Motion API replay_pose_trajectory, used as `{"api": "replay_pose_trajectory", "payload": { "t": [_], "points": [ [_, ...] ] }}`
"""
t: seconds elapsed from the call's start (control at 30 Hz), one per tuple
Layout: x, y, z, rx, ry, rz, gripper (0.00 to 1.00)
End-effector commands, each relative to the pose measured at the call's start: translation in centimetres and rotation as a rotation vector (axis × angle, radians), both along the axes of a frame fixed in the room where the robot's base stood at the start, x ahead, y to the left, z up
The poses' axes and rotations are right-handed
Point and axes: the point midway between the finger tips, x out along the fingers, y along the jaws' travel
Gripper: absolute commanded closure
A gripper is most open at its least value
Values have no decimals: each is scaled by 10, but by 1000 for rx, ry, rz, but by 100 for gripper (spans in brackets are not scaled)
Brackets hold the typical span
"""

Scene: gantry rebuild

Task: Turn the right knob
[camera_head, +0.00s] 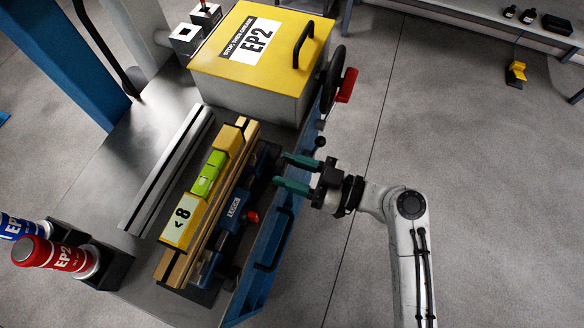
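A red knob (252,217) sticks out of the blue device (226,226) at the middle of the bench. A black ball knob (320,141) stands by the blue bench edge, farther back and to the right. I cannot tell for certain which is the right knob. My gripper (281,169) has green fingers, which are apart with nothing visible between them. It reaches in from the right, over the blue edge, pointing left at the device. The red knob lies below and left of the fingertips; the black knob lies above and right of them. Any contact is unclear.
A yellow-lidded box (262,50) stands at the back, with a black handwheel (333,78) and red handle (347,86) beside it.

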Motion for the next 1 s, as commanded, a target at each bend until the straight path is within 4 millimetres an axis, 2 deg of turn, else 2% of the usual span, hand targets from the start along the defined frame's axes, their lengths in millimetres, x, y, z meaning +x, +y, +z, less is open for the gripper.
{"api": "replay_pose_trajectory", "payload": {
  "t": [0.03,0.3,0.43,0.73,1.0],
  "points": [
    [0,0,0,0,0,-1,63],
    [0,0,0,0,0,-1,86],
    [0,0,0,12,32,-1,86],
    [0,0,0,85,235,-2,86],
    [0,0,0,94,260,-2,86]
  ]
}}
